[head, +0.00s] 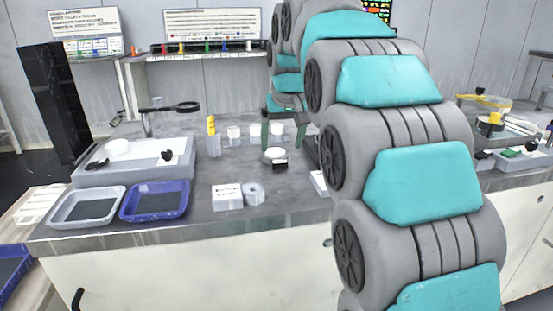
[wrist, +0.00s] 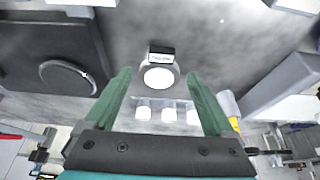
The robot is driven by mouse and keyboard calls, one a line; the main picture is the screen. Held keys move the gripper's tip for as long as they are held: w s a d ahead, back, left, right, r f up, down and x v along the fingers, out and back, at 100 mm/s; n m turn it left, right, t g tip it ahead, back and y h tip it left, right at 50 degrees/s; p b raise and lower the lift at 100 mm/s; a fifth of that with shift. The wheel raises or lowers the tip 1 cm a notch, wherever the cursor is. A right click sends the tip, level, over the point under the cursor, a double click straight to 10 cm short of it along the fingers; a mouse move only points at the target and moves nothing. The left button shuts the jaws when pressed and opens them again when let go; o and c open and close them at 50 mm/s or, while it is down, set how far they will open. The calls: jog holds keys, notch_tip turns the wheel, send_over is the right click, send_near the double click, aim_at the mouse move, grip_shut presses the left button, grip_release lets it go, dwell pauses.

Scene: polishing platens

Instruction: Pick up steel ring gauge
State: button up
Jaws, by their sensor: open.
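A small round piece with a pale face, a grey rim and a black-edged label, which looks like the steel ring gauge (wrist: 158,77), lies on the grey bench. The label is too small to read surely. In the head view the same piece (head: 275,154) sits between my fingers, near their lower ends. My gripper (wrist: 160,82) is open, with one green finger on each side of the piece and a visible gap to both. In the head view my gripper (head: 287,150) is partly hidden by my arm.
Several white jars (head: 234,133) and a yellow-topped bottle (head: 212,140) stand behind. A grey ring (head: 253,194) and a white box (head: 227,197) lie nearer the front edge. A blue tray (head: 183,187) is left. A dark plate (wrist: 30,35) is left in the wrist view.

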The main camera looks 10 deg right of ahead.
aim_at(279, 160)
jog(key=x, duration=0.5)
jog(key=shift+w+a+f, duration=0.1)
grip_shut()
dwell(0.6)
